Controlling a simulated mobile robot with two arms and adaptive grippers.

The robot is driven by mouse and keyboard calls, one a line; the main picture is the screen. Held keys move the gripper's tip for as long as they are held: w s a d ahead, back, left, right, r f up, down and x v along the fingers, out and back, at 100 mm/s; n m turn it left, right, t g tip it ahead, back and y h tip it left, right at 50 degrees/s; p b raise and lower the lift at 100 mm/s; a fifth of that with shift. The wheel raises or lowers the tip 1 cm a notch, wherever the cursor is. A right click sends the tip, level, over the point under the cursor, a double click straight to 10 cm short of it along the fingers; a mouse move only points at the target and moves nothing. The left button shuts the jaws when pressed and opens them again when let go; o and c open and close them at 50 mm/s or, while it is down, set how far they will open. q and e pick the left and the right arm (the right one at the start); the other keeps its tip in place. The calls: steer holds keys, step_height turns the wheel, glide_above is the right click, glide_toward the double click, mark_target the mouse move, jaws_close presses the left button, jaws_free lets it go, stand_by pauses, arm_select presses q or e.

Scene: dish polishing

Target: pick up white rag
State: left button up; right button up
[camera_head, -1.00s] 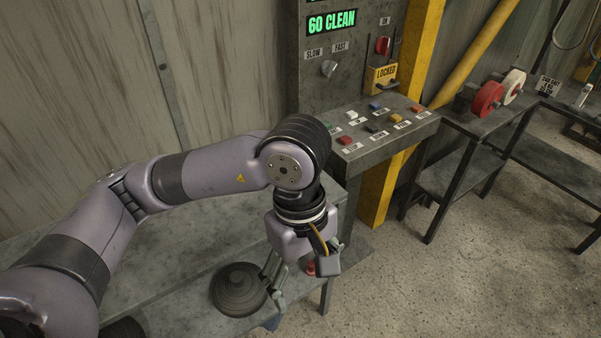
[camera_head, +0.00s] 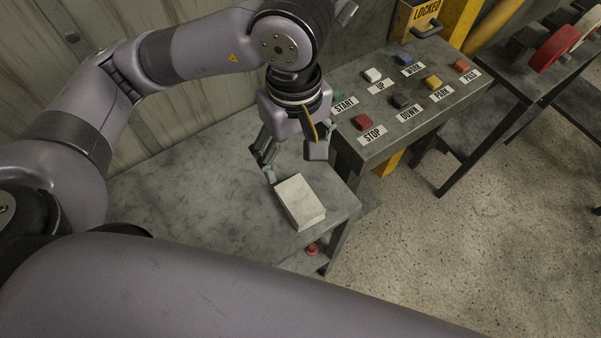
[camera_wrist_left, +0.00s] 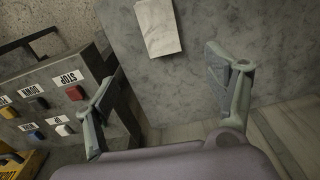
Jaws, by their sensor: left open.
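The white rag (camera_head: 299,203) is a folded, off-white block lying flat on the grey metal table (camera_head: 215,200), near its right edge. It also shows in the left wrist view (camera_wrist_left: 158,27), at the top, beyond the fingers and between them. My left gripper (camera_head: 285,165) hangs pointing down just behind the rag in the head view. In the left wrist view its two fingers (camera_wrist_left: 165,95) are spread wide with nothing between them. The rag and fingers look apart, though the height gap is hard to judge. My right gripper is not in view.
A control panel with START (camera_head: 344,104) and red STOP (camera_head: 363,123) buttons stands close to the right of the left gripper. A red knob (camera_head: 312,249) sits below the table edge. My arm link covers the foreground. The table left of the rag is clear.

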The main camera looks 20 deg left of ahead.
arm_select(q)
glide_above(299, 197)
step_height(299, 197, down, 4)
steer(key=f, duration=0.3)
steer(key=shift+s+a+f+p, duration=0.2)
steer(key=shift+a+f+p, duration=0.05)
steer(key=shift+a+p, duration=0.05)
step_height(299, 197, down, 3)
steer(key=shift+w+f, duration=0.15)
steer(key=shift+f, duration=0.3)
steer(key=f+p, duration=0.1)
steer(key=f, duration=0.2)
steer(key=f+p, duration=0.1)
steer(key=f, duration=0.1)
steer(key=shift+d+p, duration=0.3)
steer(key=shift+p, duration=0.05)
steer(key=shift+f, duration=0.15)
steer(key=shift+c, duration=1.8)
steer(key=c, duration=1)
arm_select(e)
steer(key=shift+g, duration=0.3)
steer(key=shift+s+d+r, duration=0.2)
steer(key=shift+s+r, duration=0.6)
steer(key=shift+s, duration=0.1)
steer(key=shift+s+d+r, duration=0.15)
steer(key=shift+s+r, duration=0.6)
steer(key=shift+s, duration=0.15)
